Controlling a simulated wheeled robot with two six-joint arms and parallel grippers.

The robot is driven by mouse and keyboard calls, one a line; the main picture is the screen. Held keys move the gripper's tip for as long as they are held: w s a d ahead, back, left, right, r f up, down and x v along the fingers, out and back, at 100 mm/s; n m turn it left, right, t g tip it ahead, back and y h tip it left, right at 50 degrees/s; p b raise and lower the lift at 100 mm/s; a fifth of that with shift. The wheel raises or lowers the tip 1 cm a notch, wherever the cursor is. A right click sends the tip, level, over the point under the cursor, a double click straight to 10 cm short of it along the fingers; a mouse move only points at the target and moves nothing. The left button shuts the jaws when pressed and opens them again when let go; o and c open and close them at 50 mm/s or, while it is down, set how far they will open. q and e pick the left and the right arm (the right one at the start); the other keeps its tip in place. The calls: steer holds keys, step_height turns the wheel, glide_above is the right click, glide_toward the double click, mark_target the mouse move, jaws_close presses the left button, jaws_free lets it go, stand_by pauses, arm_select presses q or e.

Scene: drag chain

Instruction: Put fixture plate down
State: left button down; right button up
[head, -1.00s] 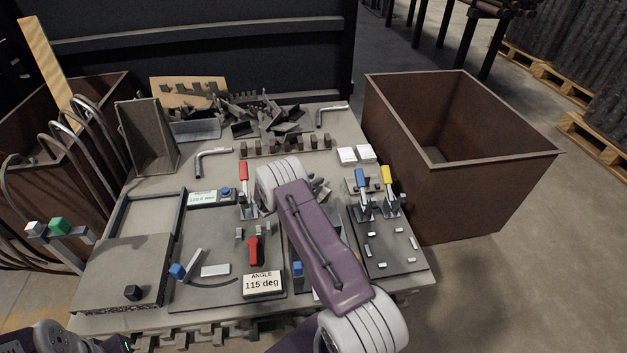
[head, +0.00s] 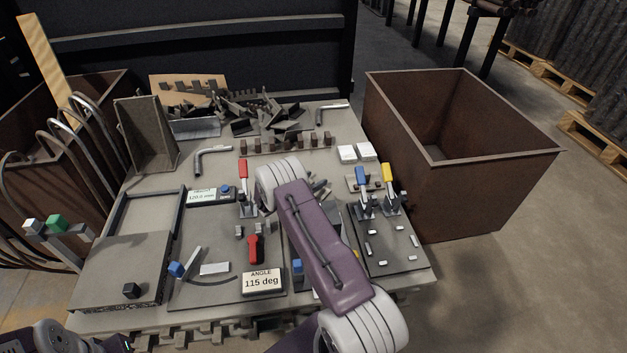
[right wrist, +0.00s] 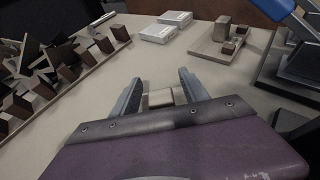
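A small light plate with brown blocks (head: 355,184) lies flat on the bench beside the blue-handled clamp. It shows in the right wrist view (right wrist: 205,48), ahead and to the right of the fingers, apart from them. Which piece is the fixture plate is not certain from the frames. My right gripper (right wrist: 160,92) has its two fingers apart, low over the bench. In the head view my own right arm hides most of this gripper. My left gripper is out of view.
Blue-handled (head: 362,178) and yellow-handled (head: 388,178) clamps stand on a dark plate (head: 380,262) at right. Two white blocks (head: 356,153) lie behind. Brown blocks and loose dark brackets (head: 265,115) fill the back. A rusty bin (head: 470,190) stands right of the bench.

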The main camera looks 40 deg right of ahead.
steer(key=r+p, duration=0.3)
steer(key=r, duration=0.2)
steer(key=shift+s+r+p, duration=0.1)
steer(key=shift+s+p, duration=0.1)
steer(key=shift+p, duration=0.15)
steer(key=s+d+r+p, duration=0.3)
steer(key=s+r+p, duration=0.1)
steer(key=s, duration=0.6)
steer(key=shift+s+d+r+p, duration=0.3)
steer(key=shift+s+r, duration=0.1)
steer(key=shift+r, duration=0.5)
